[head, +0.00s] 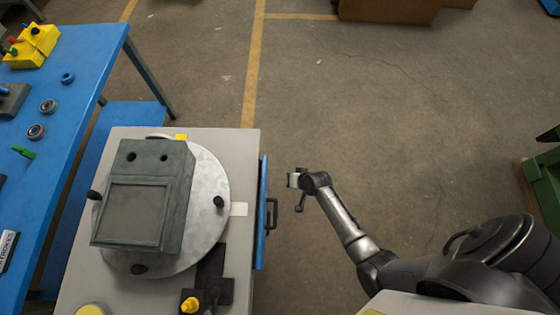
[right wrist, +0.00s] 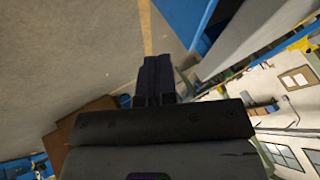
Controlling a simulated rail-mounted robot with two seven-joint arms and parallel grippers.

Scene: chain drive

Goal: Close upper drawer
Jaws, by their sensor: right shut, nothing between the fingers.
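The upper drawer shows as a narrow blue front (head: 262,212) along the right side of the grey cabinet (head: 120,284), with a dark handle (head: 271,216) on it. From above I cannot tell how far out it stands. My right gripper (head: 294,180) is to the right of the blue front, apart from it and a little farther from me than the handle. In the right wrist view its dark fingers (right wrist: 157,72) are together and empty, with blue and grey surfaces to their right. My left gripper is in neither view.
A round metal plate (head: 214,178) with a dark green box-shaped part (head: 178,205) sits on the cabinet top. A blue workbench (head: 75,105) with small parts stands to the left. The floor (head: 350,110) beyond my right gripper is clear. A green object (head: 546,185) stands at far right.

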